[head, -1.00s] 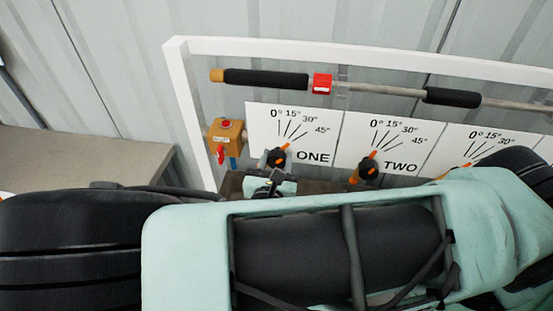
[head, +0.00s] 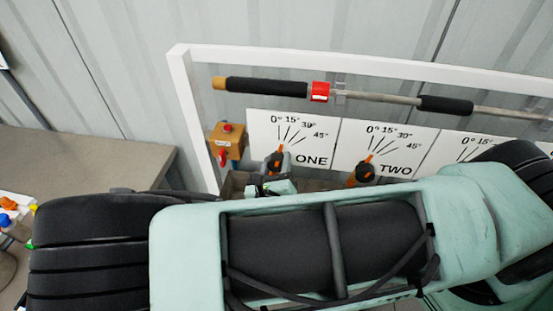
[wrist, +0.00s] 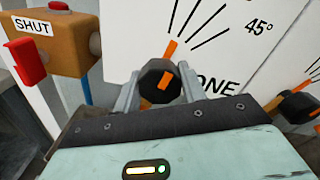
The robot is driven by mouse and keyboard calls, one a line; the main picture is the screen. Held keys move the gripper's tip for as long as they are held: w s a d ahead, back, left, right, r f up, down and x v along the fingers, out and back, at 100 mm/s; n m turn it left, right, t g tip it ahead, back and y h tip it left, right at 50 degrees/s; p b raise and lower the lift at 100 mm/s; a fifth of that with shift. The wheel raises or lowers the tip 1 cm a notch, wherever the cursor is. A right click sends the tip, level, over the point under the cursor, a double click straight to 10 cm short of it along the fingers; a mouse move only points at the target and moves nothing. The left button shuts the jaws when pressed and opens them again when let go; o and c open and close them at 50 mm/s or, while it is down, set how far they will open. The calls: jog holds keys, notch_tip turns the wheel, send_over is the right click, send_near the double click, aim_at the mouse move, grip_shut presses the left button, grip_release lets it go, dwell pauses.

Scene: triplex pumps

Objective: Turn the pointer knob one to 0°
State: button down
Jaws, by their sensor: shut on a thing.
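Pointer knob one is a black knob (wrist: 158,82) with an orange pointer, below the dial card marked ONE (head: 290,138). It also shows in the head view (head: 274,160). My gripper (wrist: 157,88) has one finger on each side of the knob and is shut on it. The 0° label shows in the head view but lies outside the wrist view. In the head view my arm hides part of the area below the knob.
Knob two (head: 362,174) stands to the right. An orange-brown box (head: 226,142) with a red button and a red lever is at the left. A bar with black grips (head: 395,97) runs above the cards. A grey bench (head: 90,165) is at the left.

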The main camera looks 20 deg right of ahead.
jog(key=shift+n+p, duration=0.4)
jog(key=shift+n, duration=0.8)
jog(key=shift+f, duration=0.1)
jog(key=c, duration=0.8)
grip_release()
jog(key=v, duration=1.7)
jog(key=shift+s+a+p, duration=0.15)
jog(key=shift+s+p, duration=0.1)
jog(key=shift+p, duration=0.05)
